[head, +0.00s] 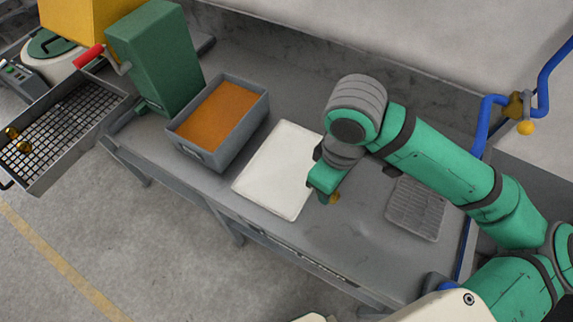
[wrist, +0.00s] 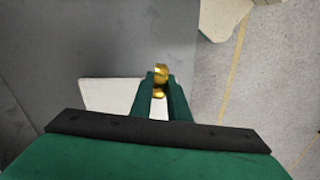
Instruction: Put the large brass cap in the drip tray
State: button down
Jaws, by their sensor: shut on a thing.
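A brass cap (wrist: 161,71) shows between the fingertips of my gripper (wrist: 162,82) in the wrist view. The gripper is shut on it, and a second gold patch just below looks like part of the same piece. In the head view my gripper (head: 325,190) is by the right edge of the white mat, with a little of the brass (head: 335,197) showing beside it. Whether the cap touches the bench I cannot tell. The grey ribbed drip tray (head: 416,208) lies to the right on the bench, apart from my gripper and partly beneath my arm in the picture.
A white mat (head: 272,172) lies left of my gripper. Beyond it are a grey bin (head: 213,150) with orange-brown contents and a green machine (head: 157,60). A mesh basket (head: 62,135) at far left holds brass pieces. Blue pipe (head: 486,118) runs at right. Bare bench separates mat and tray.

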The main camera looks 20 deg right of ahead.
jog(key=shift+s+d+f+n, duration=0.1)
jog(key=shift+s+d+n, duration=0.15)
jog(key=shift+n, duration=0.45)
jog(key=shift+w, duration=0.2)
jog(key=w+a+f, duration=0.3)
jog(key=w+f, duration=0.1)
jog(key=w, duration=0.4)
send_near(286, 186)
jog(key=shift+s+d+f, duration=0.1)
jog(key=shift+s+d, duration=0.1)
jog(key=shift+s, duration=0.35)
jog(key=shift+w+a+f, duration=0.1)
jog(key=shift+w+f, duration=0.25)
jog(key=shift+f, duration=0.05)
jog(key=shift+w+a+f, duration=0.1)
jog(key=shift+w+f, duration=0.1)
jog(key=shift+f, duration=0.8)
jog(key=shift+w+a+f, duration=0.1)
jog(key=shift+w+f, duration=0.05)
jog(key=shift+f, duration=0.8)
jog(key=shift+s+d+f, duration=0.1)
jog(key=shift+s+f, duration=0.05)
jog(key=c, duration=1.7)
grip_release()
